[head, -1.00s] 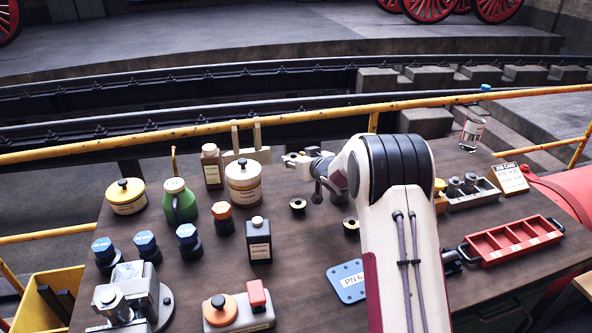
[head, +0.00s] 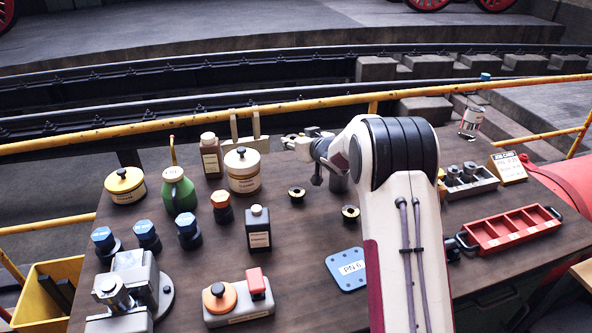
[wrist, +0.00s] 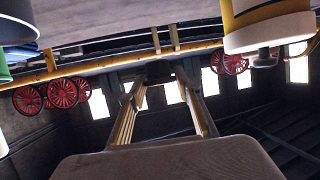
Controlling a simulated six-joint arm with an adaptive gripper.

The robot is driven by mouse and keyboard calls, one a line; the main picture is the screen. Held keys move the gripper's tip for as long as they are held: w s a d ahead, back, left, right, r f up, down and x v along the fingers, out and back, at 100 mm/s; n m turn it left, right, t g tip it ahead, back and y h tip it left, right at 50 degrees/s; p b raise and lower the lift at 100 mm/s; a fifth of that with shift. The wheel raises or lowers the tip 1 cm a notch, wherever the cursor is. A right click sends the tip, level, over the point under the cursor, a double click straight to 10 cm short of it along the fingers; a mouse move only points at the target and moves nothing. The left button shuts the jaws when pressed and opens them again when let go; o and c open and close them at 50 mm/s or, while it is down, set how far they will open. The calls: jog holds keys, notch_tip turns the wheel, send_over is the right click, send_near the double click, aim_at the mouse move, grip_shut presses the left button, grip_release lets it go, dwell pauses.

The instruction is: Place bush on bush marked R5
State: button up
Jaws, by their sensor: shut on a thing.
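My gripper (head: 291,142) is above the back middle of the table, right of the cream lidded jar. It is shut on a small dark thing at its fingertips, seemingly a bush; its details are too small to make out. Two black bushes with brass-coloured rims stand on the table below: one bush (head: 296,193) just below my gripper in the picture, and another bush (head: 350,213) further right, close to my arm. No R5 mark is readable on either.
The cream jar (head: 243,183), a brown bottle (head: 211,163) and a black bottle (head: 258,240) stand left of the bushes. A blue plate (head: 347,283) lies in front. A red tray (head: 482,235) and a job card (head: 508,167) are at right. A yellow rail (head: 250,117) runs behind.

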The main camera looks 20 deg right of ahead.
notch_tip(320, 180, up, 3)
jog(key=s, duration=0.1)
send_over(300, 195)
dwell(0.5)
jog(key=shift+f, duration=0.15)
jog(key=shift+f, duration=3)
jog(key=shift+f, duration=0.1)
jog(key=shift+f, duration=1.8)
